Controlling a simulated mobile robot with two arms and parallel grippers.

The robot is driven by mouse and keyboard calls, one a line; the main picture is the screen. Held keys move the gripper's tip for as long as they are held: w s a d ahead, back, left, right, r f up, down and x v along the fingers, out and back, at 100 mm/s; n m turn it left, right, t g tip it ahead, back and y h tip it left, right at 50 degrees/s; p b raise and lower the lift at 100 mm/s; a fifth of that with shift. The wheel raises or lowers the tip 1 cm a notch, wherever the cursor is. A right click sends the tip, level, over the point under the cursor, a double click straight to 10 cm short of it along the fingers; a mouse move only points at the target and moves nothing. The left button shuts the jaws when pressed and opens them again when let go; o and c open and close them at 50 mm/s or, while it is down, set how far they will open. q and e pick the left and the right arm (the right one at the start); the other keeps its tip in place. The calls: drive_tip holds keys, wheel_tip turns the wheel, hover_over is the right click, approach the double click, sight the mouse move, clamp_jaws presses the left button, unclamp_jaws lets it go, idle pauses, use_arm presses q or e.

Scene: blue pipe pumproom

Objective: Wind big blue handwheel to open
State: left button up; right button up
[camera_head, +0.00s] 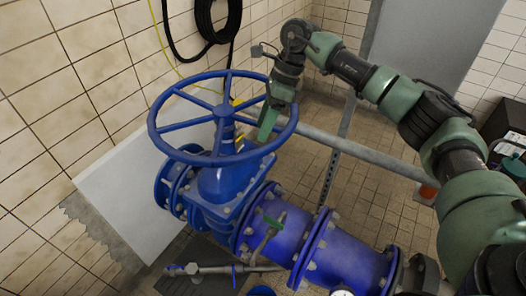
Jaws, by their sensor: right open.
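The big blue handwheel (223,111) sits on top of a blue valve body (226,186), in the middle left of the head view. Its rim lies nearly level, with several spokes running to the hub and a yellow part under the hub. My right gripper (268,122) is open and points down at the right side of the wheel. Its green finger reaches inside the rim in the picture, near a right-hand spoke. I cannot tell whether it touches the wheel. My left gripper is out of the frame.
A grey rail (350,147) crosses behind the wheel. A black hose (207,22) hangs on the tiled wall. A white panel (125,195) stands at the left.

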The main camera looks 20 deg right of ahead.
sight(252, 151)
drive_tip(key=shift+s+a+n, duration=0.2)
drive_tip(key=shift+s+n, duration=0.2)
drive_tip(key=shift+n, duration=0.7)
drive_tip(key=shift+a+f, duration=0.1)
drive_tip(key=shift+f, duration=0.1)
drive_tip(key=p+x, duration=0.3)
drive_tip(key=x, duration=0.3)
drive_tip(key=shift+a+f, duration=0.25)
drive_tip(key=shift+f, duration=0.1)
drive_tip(key=shift+w+a+f, duration=0.1)
drive_tip(key=shift+f, duration=0.2)
clamp_jaws()
